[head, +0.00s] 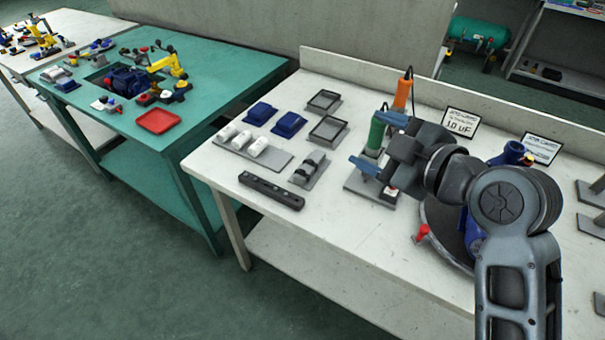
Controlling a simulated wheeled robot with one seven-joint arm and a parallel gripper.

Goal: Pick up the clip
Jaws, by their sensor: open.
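My gripper (378,142) is open, with its two blue fingertips apart over the tool stand (372,187). The green-handled tool (376,134) stands upright there, close to the fingers; I cannot tell if they touch it. To the left, dark curved pieces that look like clips (311,163) sit on a small grey plate (304,179) on the white bench. My gripper is apart from them, on their right. No clip shows clearly between the fingers, and the arm hides part of the bench behind it.
An orange-handled tool (403,92) stands behind the green one. White cylinders (257,145), blue parts (289,124), black trays (328,129) and a dark bar (271,190) lie on the left. A round dark fixture (440,226) is beneath the arm.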

